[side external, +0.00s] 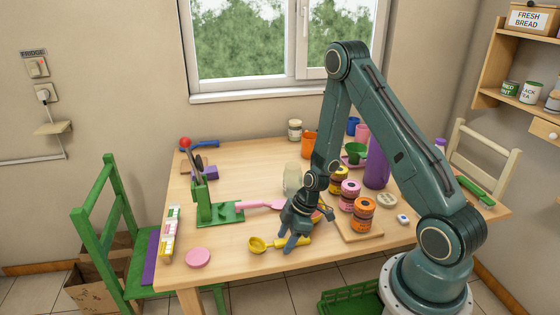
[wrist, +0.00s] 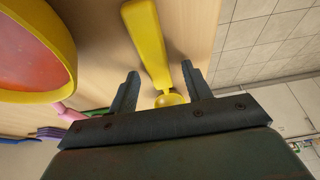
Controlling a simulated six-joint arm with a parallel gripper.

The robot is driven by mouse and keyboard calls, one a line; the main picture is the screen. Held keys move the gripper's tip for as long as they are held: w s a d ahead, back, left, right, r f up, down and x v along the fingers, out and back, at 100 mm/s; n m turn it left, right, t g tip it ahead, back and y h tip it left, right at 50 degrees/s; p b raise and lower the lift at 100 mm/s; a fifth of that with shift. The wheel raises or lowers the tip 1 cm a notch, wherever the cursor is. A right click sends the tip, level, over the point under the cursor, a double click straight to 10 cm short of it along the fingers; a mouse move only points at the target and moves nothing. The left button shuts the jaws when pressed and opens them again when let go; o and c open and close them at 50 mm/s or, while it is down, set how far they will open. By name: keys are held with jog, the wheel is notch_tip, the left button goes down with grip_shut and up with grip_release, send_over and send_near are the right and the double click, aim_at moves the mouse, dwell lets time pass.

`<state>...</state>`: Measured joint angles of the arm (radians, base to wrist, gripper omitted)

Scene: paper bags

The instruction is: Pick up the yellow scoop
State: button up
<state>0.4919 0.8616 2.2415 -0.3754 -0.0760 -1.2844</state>
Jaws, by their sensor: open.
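The yellow scoop (side external: 258,243) lies on the table near its front edge, with its round bowl to the left and its handle pointing right. My gripper (side external: 290,246) is low over the handle, and its fingers cover part of it. In the wrist view the scoop's handle (wrist: 148,42) runs down from the top edge to between the two fingertips of my gripper (wrist: 160,78). The fingers are spread and empty, one on each side of the scoop. The bowl is mostly hidden behind the gripper body. I cannot tell the exact height of the fingertips over the table.
A red, yellow-rimmed round thing (wrist: 30,45) is close on the left in the wrist view. Stacked jars (side external: 363,213) stand on a board to the right. A green stand (side external: 215,205) and pink disc (side external: 198,258) are to the left. The table's front edge is close.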

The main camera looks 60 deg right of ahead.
aim_at(286, 241)
jog(key=shift+f, duration=0.15)
jog(key=shift+c, duration=0.2)
grip_shut()
dwell(0.3)
notch_tip(286, 241, up, 20)
jog(key=shift+r, duration=0.2)
dwell(0.7)
jog(key=shift+f, duration=0.1)
dwell(0.5)
